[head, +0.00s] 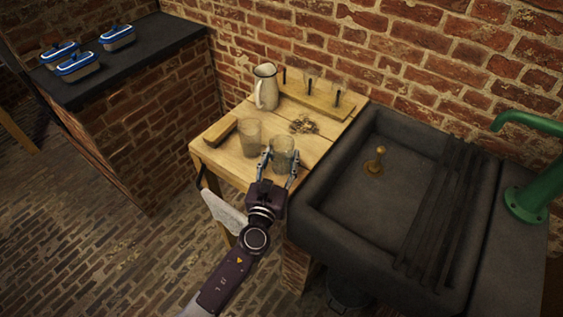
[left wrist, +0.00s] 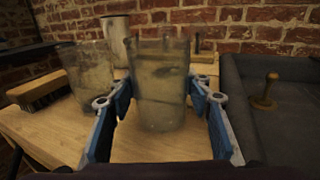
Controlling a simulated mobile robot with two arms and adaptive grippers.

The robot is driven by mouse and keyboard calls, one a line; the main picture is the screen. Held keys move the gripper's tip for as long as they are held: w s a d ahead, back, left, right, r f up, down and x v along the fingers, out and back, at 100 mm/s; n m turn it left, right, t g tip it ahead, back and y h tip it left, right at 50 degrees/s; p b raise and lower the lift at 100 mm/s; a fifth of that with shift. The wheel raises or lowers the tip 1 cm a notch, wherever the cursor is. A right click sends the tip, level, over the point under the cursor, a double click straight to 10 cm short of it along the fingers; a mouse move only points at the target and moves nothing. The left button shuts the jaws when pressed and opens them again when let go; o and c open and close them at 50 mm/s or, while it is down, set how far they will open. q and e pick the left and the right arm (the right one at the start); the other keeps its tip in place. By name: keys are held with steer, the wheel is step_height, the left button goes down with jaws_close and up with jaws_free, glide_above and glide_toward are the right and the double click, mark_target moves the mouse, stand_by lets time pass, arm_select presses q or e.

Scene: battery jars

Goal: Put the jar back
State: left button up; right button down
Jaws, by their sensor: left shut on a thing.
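A clear glass jar (head: 284,153) stands at the front right of the wooden table (head: 228,165). My left gripper (head: 281,167) is shut on it, one finger on each side. In the left wrist view the held jar (left wrist: 160,88) is upright between the blue finger pads and looks cloudy inside. A second glass jar (head: 250,137) stands just left of it, apart from the gripper; it also shows in the left wrist view (left wrist: 88,80). I cannot tell whether the held jar touches the tabletop. My right gripper is not in view.
A cream jug (head: 265,87) and a wooden rack with dark pegs (head: 314,98) stand at the back. A brush (head: 220,131) lies at the left, small loose bits (head: 304,125) behind the jars. A dark sink (head: 345,205) with a brass plug (head: 375,161) adjoins at right. Blue-lidded boxes (head: 78,63) sit on the far-left counter.

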arm_select(q)
steer(key=shift+f, duration=0.15)
steer(key=shift+f, duration=0.15)
steer(key=o, duration=1.3)
steer(key=shift+r, duration=0.2)
steer(key=b+v, duration=0.1)
steer(key=v, duration=1.1)
